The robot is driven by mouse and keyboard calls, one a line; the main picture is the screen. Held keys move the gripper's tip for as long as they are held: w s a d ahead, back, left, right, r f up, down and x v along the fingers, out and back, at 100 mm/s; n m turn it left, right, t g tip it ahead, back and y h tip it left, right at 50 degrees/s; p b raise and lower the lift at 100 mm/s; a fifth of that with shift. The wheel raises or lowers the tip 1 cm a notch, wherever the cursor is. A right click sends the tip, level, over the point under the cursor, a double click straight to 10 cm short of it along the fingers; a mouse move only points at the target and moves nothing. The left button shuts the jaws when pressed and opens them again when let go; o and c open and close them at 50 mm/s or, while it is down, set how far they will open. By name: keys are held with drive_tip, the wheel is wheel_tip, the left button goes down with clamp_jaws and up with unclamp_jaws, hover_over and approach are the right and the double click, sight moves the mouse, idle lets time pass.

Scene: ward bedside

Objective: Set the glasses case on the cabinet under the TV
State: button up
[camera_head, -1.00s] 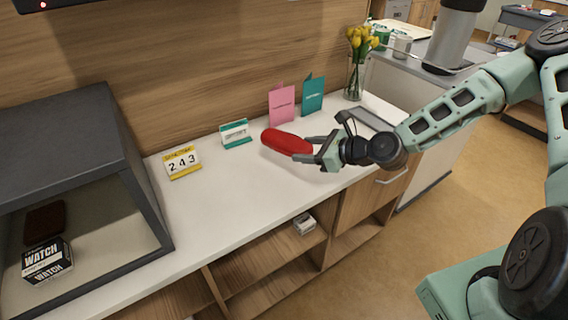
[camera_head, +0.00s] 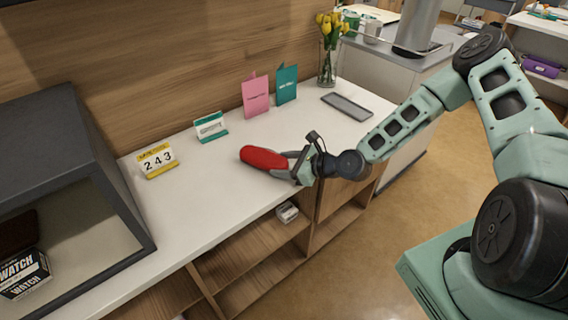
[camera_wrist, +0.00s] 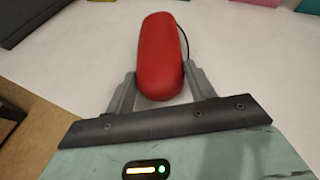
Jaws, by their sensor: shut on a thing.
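The red glasses case (camera_head: 262,158) is in my gripper (camera_head: 291,164), over the front part of the white cabinet top (camera_head: 215,199). In the wrist view the case (camera_wrist: 160,55) points away from me, its near end between the two fingers of my gripper (camera_wrist: 157,88). The fingers are shut on it. Whether the case touches the cabinet top or hangs just above it I cannot tell. Only the TV's dark lower edge may show at the top left of the head view.
A dark open-fronted box (camera_head: 60,180) stands at the left, with a watch box (camera_head: 24,272) inside. A number calendar (camera_head: 157,160), a teal-edged sign (camera_head: 211,127), pink card (camera_head: 256,95), teal card (camera_head: 286,84), flower vase (camera_head: 328,62) and grey tray (camera_head: 346,106) line the back and right. The front middle is clear.

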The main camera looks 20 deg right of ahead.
drive_tip(key=shift+f, duration=0.2)
drive_tip(key=o, duration=1)
drive_tip(key=shift+r, duration=0.1)
